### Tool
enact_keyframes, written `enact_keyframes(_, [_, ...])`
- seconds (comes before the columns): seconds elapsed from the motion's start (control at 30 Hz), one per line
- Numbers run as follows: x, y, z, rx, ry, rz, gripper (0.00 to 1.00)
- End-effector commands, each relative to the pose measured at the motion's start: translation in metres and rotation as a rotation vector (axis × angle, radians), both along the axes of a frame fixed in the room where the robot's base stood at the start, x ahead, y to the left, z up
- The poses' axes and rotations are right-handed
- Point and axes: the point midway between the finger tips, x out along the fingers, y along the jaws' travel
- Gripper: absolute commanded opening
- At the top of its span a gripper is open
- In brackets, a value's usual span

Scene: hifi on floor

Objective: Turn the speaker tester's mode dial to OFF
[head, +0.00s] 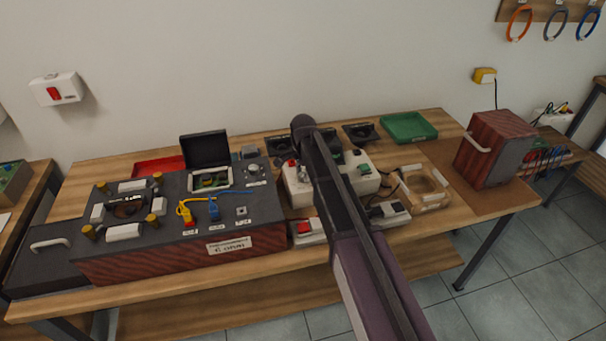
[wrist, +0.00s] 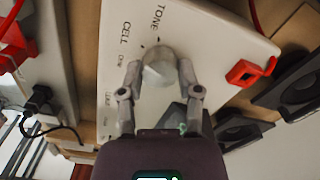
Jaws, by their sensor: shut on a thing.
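The speaker tester shows as a white box face (wrist: 122,18) in the wrist view. Its round grey mode dial (wrist: 160,70) has printed words around it: TONE and CELL are readable, and smaller words further down are partly covered or blurred. My gripper (wrist: 160,66) has one finger on each side of the dial and is shut on it. I cannot tell clearly which word the dial points to. In the head view, white casing (head: 362,180) shows beside my arm, which hides the dial and the gripper tips.
A red part (wrist: 245,72) sits at the tester's edge. Dark speakers (wrist: 298,85) lie close by on the right in the wrist view. On the bench, a large dark tester box (head: 180,235) stands left, with a green tray (head: 408,127) and a red-brown cabinet (head: 492,150) right.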

Motion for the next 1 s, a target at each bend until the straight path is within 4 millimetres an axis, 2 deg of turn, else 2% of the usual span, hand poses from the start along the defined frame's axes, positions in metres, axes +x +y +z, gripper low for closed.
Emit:
enact_keyframes(0.27, [-0.0003,-0.0001,-0.0002,-0.001,0.001,0.042,0.00])
enact_keyframes(0.47, [-0.0002,0.0001,-0.0002,-0.001,0.001,0.136,0.00])
enact_keyframes(1.0, [0.0000,0.0008,-0.0003,0.000,0.001,0.602,0.00])
